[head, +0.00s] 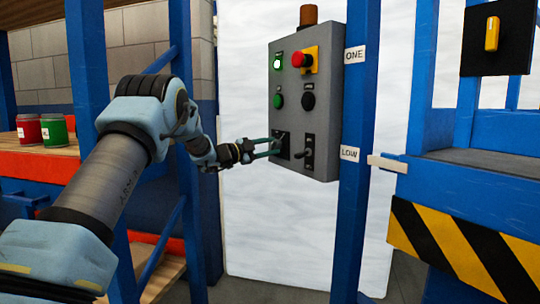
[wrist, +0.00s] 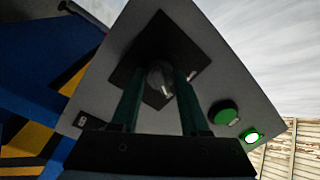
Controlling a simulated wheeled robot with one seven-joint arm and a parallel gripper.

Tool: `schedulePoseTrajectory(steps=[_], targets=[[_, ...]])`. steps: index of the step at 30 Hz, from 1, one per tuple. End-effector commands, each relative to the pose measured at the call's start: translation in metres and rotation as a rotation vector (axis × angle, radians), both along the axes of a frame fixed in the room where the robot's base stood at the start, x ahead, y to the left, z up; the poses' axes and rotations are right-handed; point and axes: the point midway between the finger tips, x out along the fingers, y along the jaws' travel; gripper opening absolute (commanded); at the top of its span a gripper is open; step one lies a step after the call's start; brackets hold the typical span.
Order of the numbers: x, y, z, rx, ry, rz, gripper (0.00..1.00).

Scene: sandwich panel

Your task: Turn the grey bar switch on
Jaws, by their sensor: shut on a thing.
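The grey control panel (head: 318,75) is mounted beside a blue post. Two lever-like switches on black plates sit low on its face. My gripper (head: 277,147) is at the left one, its green fingers reaching the plate (head: 284,138). In the wrist view a grey bar switch (wrist: 160,76) stands on a black plate between my two fingers (wrist: 157,88), and my gripper is shut on it. The bar's exact angle is hard to tell in the dark picture. The other low switch (head: 307,153) has a lever pointing left.
The panel also carries a lit green lamp (head: 278,60), a red knob (head: 299,60) on yellow, a green button (head: 279,101) and a black button (head: 308,101). A yellow bar switch (head: 492,34) is at far right. Blue posts and shelving flank the panel.

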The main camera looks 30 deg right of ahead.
Motion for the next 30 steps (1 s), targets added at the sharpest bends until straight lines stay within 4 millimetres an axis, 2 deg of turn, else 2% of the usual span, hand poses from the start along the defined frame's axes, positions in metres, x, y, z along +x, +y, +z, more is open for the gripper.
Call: schedulePoseTrajectory(steps=[20,21,27,30], targets=[[0.0008,0.0008,-0.0012,0.005,-0.059,0.001,0.0],[0.0009,0.0008,-0.0012,0.005,-0.059,0.001,0.49],[0.0007,0.0004,-0.0008,0.004,-0.059,0.001,0.72],[0.0005,0.0003,-0.0005,0.004,-0.058,0.001,0.75]])
